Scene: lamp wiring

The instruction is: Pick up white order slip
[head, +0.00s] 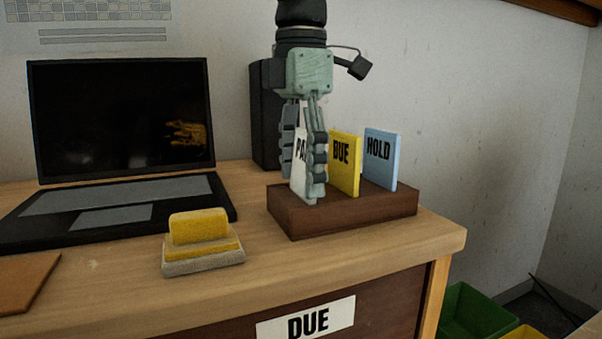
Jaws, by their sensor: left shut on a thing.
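The white order slip (299,177) stands upright in the left part of a brown wooden holder (345,217) on the desk. The letters "PA" show on it; the rest of its face is hidden behind a finger. My left gripper (306,184) points down from above and is shut on the white slip, its fingers on either side of it. A yellow slip marked "DUE" (344,164) and a blue slip marked "HOLD" (380,160) stand in the holder to the right. My right gripper is not in view.
An open laptop (122,120) stands on the left of the desk. A yellow block on a grey base (201,242) sits in front of it. A dark box (266,115) stands behind the gripper. A "DUE" label (306,318) is on the desk front. A green bin (480,312) is at lower right.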

